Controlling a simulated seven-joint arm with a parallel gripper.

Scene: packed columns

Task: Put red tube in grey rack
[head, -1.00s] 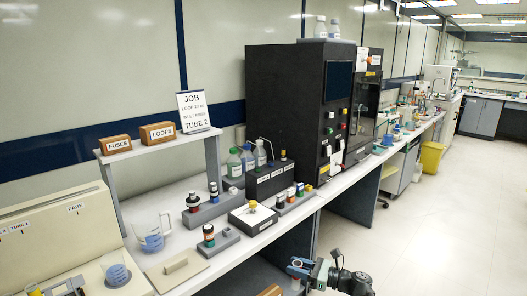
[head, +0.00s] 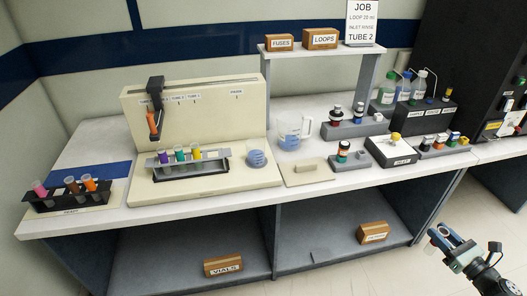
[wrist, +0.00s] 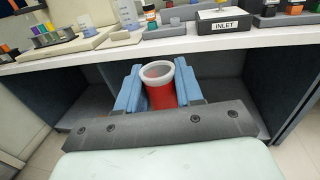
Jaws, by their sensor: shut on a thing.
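My gripper (wrist: 159,85) is shut on the red tube (wrist: 161,97), which has a pale rim and an open top, between its two blue fingers. In the head view my gripper (head: 452,242) is at the lower right, in front of the bench and well apart from the racks. The grey rack (head: 178,169) stands on the beige unit at left centre and holds purple, green and yellow tubes. Part of it seems to show at the upper left of the wrist view. The rack's right end looks free of tubes.
A black rack (head: 75,202) with pink, brown and orange tubes stands at far left. A black arm (head: 155,108) hangs above the grey rack. A blue-filled cup (head: 257,158) and a beaker (head: 290,130) stand to its right. The bench's front edge lies between my gripper and the racks.

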